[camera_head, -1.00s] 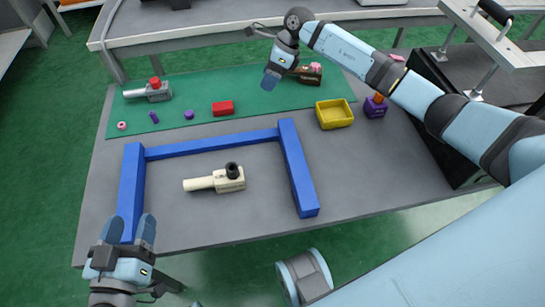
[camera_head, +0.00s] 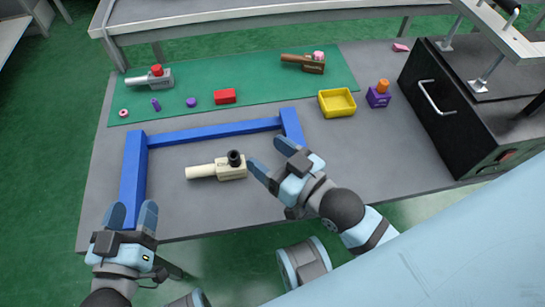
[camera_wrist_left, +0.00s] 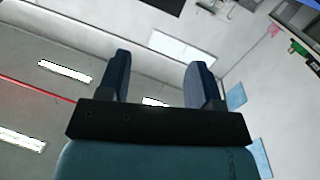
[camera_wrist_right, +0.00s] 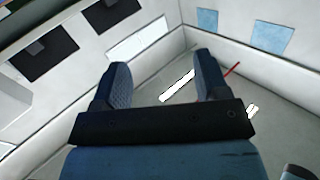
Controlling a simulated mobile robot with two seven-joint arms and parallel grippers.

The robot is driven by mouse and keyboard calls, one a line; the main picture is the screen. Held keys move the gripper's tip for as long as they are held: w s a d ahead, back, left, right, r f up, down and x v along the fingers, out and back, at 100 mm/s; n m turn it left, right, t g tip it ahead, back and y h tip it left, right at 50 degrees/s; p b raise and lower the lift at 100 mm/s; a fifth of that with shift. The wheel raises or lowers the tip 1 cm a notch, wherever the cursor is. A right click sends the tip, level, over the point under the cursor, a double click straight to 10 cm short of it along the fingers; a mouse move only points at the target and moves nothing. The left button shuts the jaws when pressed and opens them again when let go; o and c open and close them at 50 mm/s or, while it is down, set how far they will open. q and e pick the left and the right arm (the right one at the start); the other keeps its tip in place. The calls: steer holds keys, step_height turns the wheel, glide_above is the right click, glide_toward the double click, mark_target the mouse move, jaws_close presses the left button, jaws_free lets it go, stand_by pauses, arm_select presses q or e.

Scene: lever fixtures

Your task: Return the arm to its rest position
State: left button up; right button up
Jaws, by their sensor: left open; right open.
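My right gripper (camera_head: 272,158) is open and empty in the head view, over the right bar of the blue frame at the table's front half. Its arm comes in from the lower right. In the right wrist view its two fingers (camera_wrist_right: 160,85) stand apart with only walls and ceiling beyond. My left gripper (camera_head: 132,215) is open and empty at the table's front left corner, near the blue frame's left bar. In the left wrist view its fingers (camera_wrist_left: 160,85) are apart with nothing between them.
The blue frame (camera_head: 205,133) surrounds a cream lever fixture (camera_head: 208,171) with a black knob. On the green mat (camera_head: 250,75) are a grey fixture (camera_head: 150,79), a brown fixture (camera_head: 303,64) and a red block (camera_head: 225,96). A yellow tray (camera_head: 337,103), purple block (camera_head: 378,96) and black machine (camera_head: 440,110) stand right.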

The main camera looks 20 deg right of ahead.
steer(key=shift+s+f+m, duration=0.25)
steer(key=shift+s+m, duration=0.05)
steer(key=shift+s, duration=0.1)
